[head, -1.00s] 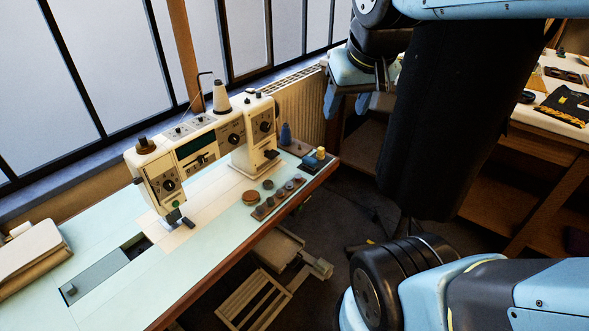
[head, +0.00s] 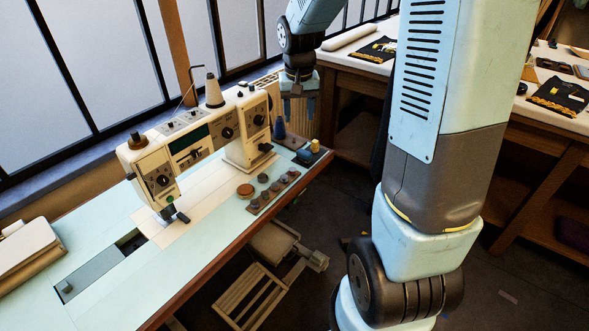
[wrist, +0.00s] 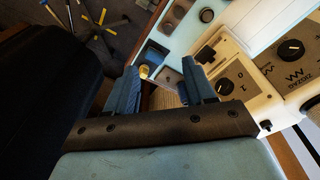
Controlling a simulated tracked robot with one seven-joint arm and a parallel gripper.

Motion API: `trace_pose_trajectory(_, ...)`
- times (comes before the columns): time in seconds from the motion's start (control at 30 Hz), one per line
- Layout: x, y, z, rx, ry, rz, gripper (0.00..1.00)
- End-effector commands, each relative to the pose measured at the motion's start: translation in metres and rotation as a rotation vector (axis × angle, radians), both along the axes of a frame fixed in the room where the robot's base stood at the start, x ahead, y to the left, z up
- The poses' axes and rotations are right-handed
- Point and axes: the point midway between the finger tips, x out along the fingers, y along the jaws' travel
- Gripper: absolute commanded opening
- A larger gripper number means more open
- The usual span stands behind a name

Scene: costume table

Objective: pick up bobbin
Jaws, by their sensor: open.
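I cannot tell which one is the bobbin. My gripper (head: 298,110) is open and empty, pointing down above the far end of the table. In the wrist view, my gripper (wrist: 162,70) has its fingers apart, and the yellow spool (wrist: 144,71) shows near the left fingertip. The blue cone is not clearly seen there.
A cream sewing machine (head: 162,177) with a thread cone (head: 213,92) on top stands on the table, close to the left of my gripper. A brown round thing (head: 245,191) lies beside the tray. Another table (head: 385,68) stands behind.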

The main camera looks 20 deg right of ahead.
Motion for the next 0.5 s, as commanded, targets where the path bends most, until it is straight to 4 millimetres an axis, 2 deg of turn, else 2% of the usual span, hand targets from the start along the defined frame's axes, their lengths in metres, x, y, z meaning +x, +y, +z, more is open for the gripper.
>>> trace_pose_trajectory(0.03,0.009,0.0,-0.015,0.006,0.022,-0.006,0.54)
trace_pose_trajectory(0.2,0.032,0.0,-0.054,0.025,0.07,-0.032,0.54)
trace_pose_trajectory(0.3,0.04,0.0,-0.07,0.033,0.088,-0.043,0.54)
trace_pose_trajectory(0.5,0.047,0.001,-0.088,0.042,0.105,-0.052,0.54)
